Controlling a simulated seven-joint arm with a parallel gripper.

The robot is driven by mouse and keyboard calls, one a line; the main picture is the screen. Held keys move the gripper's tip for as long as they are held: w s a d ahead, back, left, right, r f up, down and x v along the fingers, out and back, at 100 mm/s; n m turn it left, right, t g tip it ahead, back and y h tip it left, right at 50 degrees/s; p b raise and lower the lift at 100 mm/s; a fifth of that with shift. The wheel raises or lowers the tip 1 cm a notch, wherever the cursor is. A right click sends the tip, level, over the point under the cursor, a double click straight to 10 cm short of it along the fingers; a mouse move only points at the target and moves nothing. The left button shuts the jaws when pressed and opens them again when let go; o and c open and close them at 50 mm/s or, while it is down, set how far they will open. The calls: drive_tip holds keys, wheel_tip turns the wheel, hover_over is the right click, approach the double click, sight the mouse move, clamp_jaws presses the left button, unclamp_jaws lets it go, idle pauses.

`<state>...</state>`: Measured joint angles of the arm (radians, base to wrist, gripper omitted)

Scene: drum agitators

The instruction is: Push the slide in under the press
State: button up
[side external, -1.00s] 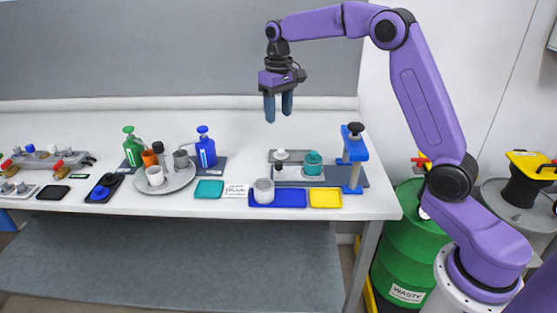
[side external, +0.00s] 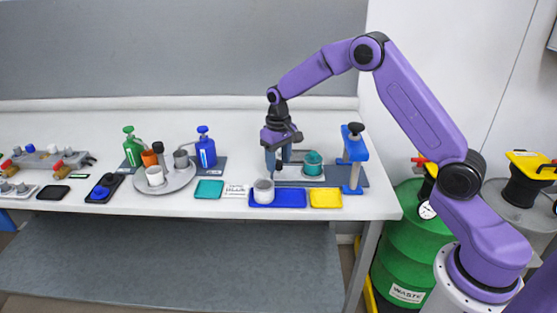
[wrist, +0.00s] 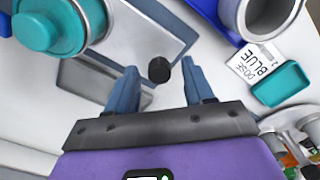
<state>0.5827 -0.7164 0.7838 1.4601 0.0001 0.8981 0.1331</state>
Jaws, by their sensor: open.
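The blue press (side external: 355,155) with a black top knob stands at the right end of a dark base plate. The slide, a pale grey plate (side external: 313,179), carries a teal pot (side external: 313,162) left of the press. In the wrist view, the slide (wrist: 140,30) has an upright black knob (wrist: 159,69), and the teal pot (wrist: 48,25) is at upper left. My gripper (side external: 278,166) is open and low over the slide's left end. In the wrist view, the black knob shows between the fingers of my gripper (wrist: 160,74). I cannot tell whether they touch it.
A blue tray (side external: 290,198) with a grey cup (side external: 263,191) and a yellow tray (side external: 326,198) lie in front. A round tray (side external: 180,182) with cups and a blue pump bottle (side external: 205,150) stand to the left. The bench behind is clear.

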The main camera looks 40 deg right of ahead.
sight(318, 158)
drive_tip(key=shift+f, duration=0.2)
drive_tip(key=shift+c, duration=0.3)
clamp_jaws()
drive_tip(key=s+d, duration=0.8)
drive_tip(key=shift+d, duration=0.15)
drive_tip(key=shift+s, duration=0.1)
drive_tip(key=shift+o, duration=0.3)
unclamp_jaws()
wheel_tip(318, 158, up, 18)
drive_tip(key=shift+f, duration=0.2)
